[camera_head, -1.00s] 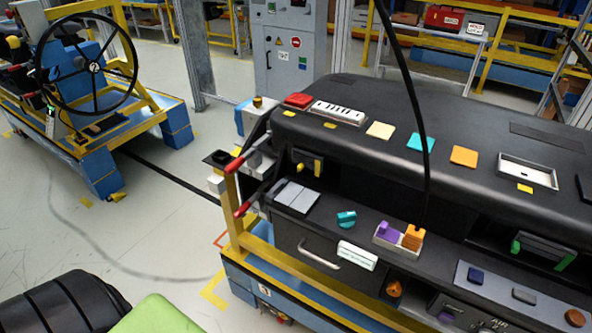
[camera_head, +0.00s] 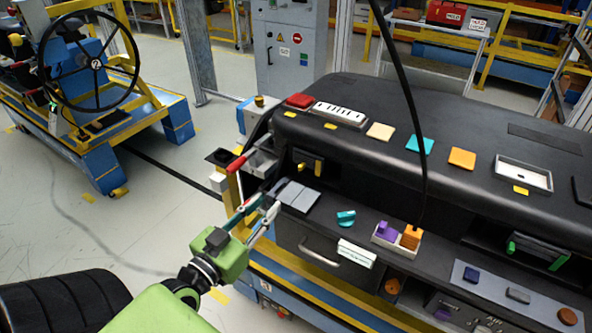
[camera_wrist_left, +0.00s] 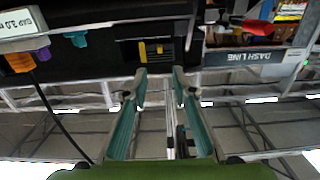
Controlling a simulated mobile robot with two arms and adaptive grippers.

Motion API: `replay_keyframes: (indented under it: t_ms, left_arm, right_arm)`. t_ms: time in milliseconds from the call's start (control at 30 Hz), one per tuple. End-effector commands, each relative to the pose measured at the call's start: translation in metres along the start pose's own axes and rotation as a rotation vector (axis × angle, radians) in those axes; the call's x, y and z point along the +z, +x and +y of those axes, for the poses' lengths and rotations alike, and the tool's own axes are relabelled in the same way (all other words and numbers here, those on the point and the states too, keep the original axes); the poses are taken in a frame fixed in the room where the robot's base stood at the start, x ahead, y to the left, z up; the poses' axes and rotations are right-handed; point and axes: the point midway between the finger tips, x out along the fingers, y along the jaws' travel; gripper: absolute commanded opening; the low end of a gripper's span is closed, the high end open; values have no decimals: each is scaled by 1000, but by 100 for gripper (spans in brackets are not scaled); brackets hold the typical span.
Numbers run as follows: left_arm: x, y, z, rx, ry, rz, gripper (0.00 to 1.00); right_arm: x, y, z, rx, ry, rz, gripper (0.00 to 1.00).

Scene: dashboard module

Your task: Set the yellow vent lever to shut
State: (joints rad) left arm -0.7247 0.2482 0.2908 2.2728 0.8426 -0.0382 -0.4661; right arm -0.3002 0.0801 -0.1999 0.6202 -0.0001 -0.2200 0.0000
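The yellow vent lever (camera_head: 318,167) stands on the dark vent at the left end of the dashboard. In the left wrist view the lever (camera_wrist_left: 142,52) shows as a yellow bar on the black vent, beyond the fingertips. A smaller yellow spot sits beside it. My left gripper (camera_head: 272,200) is open and empty, in front of and to the lower left of the vent, apart from the lever. Its two teal fingers are spread in the wrist view (camera_wrist_left: 159,86). My right gripper is not in view.
Red-tipped bars (camera_head: 238,163) stick out at the dashboard's left end, close to my left fingers. A grey panel (camera_head: 297,196), a teal knob (camera_head: 346,217) and an orange connector (camera_head: 411,238) lie along the ledge. A black cable (camera_head: 414,110) hangs in front of the dashboard.

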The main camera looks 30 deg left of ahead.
Motion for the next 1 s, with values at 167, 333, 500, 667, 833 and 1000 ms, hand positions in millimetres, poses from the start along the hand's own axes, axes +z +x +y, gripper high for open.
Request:
replay_keyframes:
  t_ms: [167,333,500,667,833,1000]
  left_arm:
    - [-9,9,0,1,1,14,25]
    - [-11,33,0,0,0,15,25]
    - [-12,64,0,1,-1,14,25]
    - [-11,94,1,2,-1,13,25]
    - [-10,119,1,2,0,11,25]
    - [-8,134,1,2,1,10,25]
  right_arm:
    - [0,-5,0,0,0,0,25]
    - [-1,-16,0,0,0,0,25]
    - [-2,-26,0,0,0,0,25]
    - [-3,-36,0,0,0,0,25]
    - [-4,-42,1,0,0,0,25]
    - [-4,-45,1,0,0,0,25]
